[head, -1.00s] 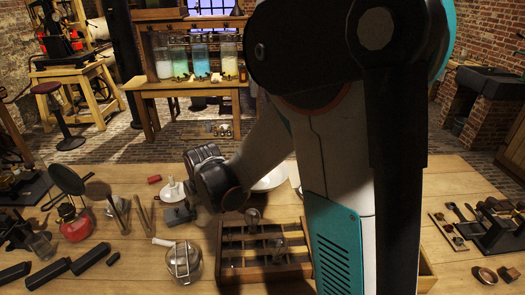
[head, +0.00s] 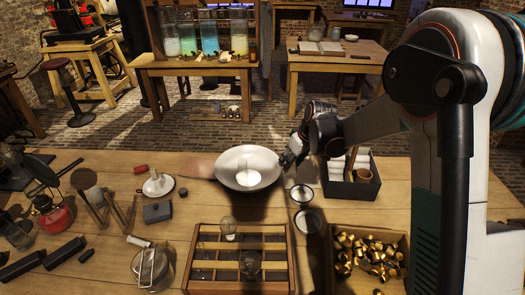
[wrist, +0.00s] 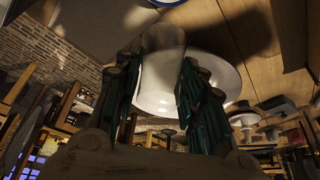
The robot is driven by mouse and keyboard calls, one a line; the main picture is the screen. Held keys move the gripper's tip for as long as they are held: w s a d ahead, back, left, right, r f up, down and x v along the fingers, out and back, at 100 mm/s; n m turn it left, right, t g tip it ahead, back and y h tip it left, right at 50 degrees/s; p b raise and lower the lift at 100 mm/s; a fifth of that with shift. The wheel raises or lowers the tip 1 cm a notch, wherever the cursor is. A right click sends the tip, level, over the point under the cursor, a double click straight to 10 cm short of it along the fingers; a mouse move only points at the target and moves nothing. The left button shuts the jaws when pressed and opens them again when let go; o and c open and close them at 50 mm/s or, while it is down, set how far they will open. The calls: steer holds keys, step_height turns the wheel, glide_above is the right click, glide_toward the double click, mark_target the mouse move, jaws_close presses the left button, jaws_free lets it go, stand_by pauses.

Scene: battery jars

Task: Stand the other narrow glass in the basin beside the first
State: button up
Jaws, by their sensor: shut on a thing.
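The white basin (head: 228,162) stands on the table near the middle of the head view. A pale upright shape (head: 246,177) in it looks like the first narrow glass. My gripper (head: 288,156) is at the basin's right rim. In the wrist view my gripper (wrist: 161,68) is shut on a narrow translucent glass (wrist: 160,55), with one dark finger on each side. The basin (wrist: 228,78) shows behind that glass. The held glass is hard to make out in the head view, and I cannot tell its height over the basin.
Two round glass rims (head: 302,194) are right of the basin. A dark box (head: 352,188) with white cylinders stands further right. A slatted wooden rack (head: 240,285) with bulbs and a crate (head: 335,262) of brass pieces are in front. A white candle-holder dish (head: 158,187) stands to the left.

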steer(key=w+a+f+n+g+y, duration=0.2)
steer(key=w+a+f+n+g, duration=0.1)
steer(key=w+a+n, duration=0.8)
steer(key=shift+s+a+f+m+b, duration=0.3)
steer(key=shift+s+f+m+b, duration=0.15)
steer(key=shift+f, duration=0.7)
steer(key=shift+s+a+f+m+b, duration=0.35)
steer(key=shift+f+b, duration=0.15)
steer(key=shift+f, duration=0.6)
steer(key=shift+s+a+f+m+b, duration=0.25)
steer(key=shift+s+f+m+b, duration=0.2)
steer(key=shift+f, duration=0.7)
steer(key=shift+f+b, duration=0.3)
steer(key=shift+f, duration=0.1)
steer(key=o, duration=1.4)
steer(key=shift+r, duration=0.1)
